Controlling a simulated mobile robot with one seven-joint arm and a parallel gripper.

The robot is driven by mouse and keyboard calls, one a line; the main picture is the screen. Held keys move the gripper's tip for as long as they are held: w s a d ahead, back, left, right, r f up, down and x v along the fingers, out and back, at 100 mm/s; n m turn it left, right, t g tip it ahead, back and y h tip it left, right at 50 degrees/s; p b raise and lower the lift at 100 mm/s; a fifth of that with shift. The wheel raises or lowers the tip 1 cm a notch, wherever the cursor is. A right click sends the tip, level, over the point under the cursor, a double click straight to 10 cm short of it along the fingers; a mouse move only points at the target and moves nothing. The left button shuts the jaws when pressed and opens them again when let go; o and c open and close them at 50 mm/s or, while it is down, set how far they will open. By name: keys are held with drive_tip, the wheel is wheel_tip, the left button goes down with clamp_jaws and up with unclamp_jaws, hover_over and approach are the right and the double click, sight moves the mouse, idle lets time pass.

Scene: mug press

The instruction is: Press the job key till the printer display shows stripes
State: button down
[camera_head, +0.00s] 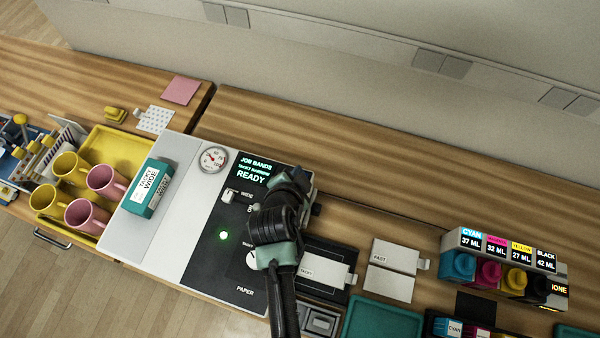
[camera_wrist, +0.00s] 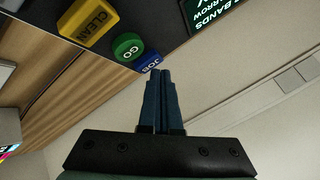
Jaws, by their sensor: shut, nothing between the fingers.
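The blue JOB key (camera_wrist: 146,64) shows in the wrist view, next to the round green GO key (camera_wrist: 127,47) and the yellow CLEAN key (camera_wrist: 88,24). My gripper (camera_wrist: 160,73) is shut and empty, its fingertips right at the JOB key's edge in the picture; I cannot tell whether they touch it. The printer display (camera_head: 255,170) reads JOB BANDS, a smaller line and READY in the head view. Part of it also shows in the wrist view (camera_wrist: 212,10). In the head view my arm hides the keys and my fingertips.
The printer (camera_head: 185,225) carries a dial gauge (camera_head: 213,158), a WIDE switch (camera_head: 230,196) and a teal box (camera_head: 147,188). Pink and yellow mugs stand in a yellow tray (camera_head: 121,150) at left. An ink rack (camera_head: 500,262) stands at right.

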drive_tip(key=shift+f+b, duration=0.4)
drive_tip(key=shift+f, duration=0.1)
idle(0.6)
drive_tip(key=shift+r+p, duration=0.8)
drive_tip(key=shift+r, duration=0.15)
drive_tip(key=shift+r, duration=0.1)
wheel_tip(320, 180, up, 5)
drive_tip(key=p, duration=0.4)
idle(0.5)
